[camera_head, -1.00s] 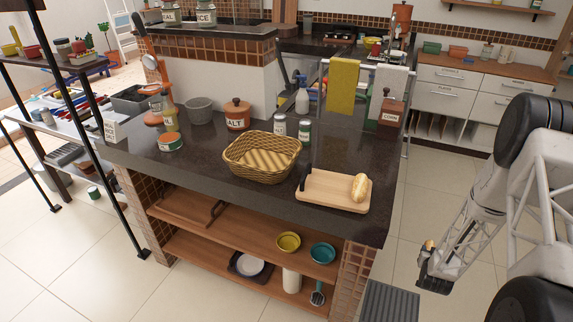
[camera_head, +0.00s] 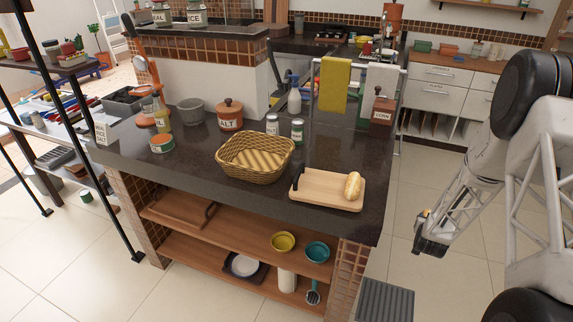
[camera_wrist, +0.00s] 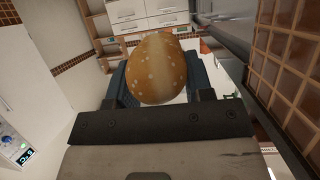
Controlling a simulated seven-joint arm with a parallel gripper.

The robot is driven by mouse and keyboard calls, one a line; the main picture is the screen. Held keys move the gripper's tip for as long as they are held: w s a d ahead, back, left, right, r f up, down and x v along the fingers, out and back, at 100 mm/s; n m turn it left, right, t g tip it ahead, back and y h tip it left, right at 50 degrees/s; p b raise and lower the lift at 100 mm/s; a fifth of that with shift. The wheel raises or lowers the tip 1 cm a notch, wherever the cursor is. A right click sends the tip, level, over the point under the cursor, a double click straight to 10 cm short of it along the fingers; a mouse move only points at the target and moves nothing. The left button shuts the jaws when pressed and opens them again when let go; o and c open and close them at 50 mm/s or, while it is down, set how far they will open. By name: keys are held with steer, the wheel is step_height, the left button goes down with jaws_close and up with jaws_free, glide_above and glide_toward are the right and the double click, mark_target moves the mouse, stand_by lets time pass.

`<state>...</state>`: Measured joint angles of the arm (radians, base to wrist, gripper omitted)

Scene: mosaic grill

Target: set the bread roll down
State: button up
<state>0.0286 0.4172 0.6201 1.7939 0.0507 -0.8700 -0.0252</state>
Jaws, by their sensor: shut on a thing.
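My gripper (camera_head: 424,232) hangs in the air to the right of the dark counter, clear of it. In the wrist view, my gripper (camera_wrist: 157,88) is shut on a rounded, golden-brown bread roll (camera_wrist: 157,68) dotted with pale seeds. Only a small tan bit of the roll shows at the fingertips in the head view.
A towel rail with a yellow towel (camera_head: 334,84) rises behind. Open floor lies right of the counter.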

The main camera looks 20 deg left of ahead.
steer(key=w+a+r, duration=0.3)
steer(key=a+r, duration=0.1)
steer(key=r, duration=0.6)
steer(key=w+a+r, duration=0.2)
steer(key=a+r, duration=0.3)
steer(key=r, duration=0.6)
steer(key=s+a+r, duration=0.2)
steer(key=a+r, duration=0.7)
steer(key=r, duration=0.1)
steer(key=s+a+r+n+y, duration=0.25)
steer(key=s+a, duration=0.35)
steer(key=a, duration=0.5)
steer(key=s+a+r+n+y, duration=0.1)
steer(key=s+a+n+y, duration=0.15)
steer(key=s+a, duration=0.6)
steer(key=s+a+n+g+y, duration=0.4)
steer(key=s+a+y, duration=0.1)
steer(key=s+a, duration=1.3)
steer(key=shift+s+a+f+n+y, duration=0.15)
steer(key=shift+s+f+n+y, duration=0.15)
steer(key=shift+n, duration=0.1)
steer(key=shift+w, duration=0.1)
steer(key=w+a+f, duration=0.1)
steer(key=w+a, duration=1)
steer(key=shift+w+f, duration=0.15)
steer(key=shift+w, duration=0.2)
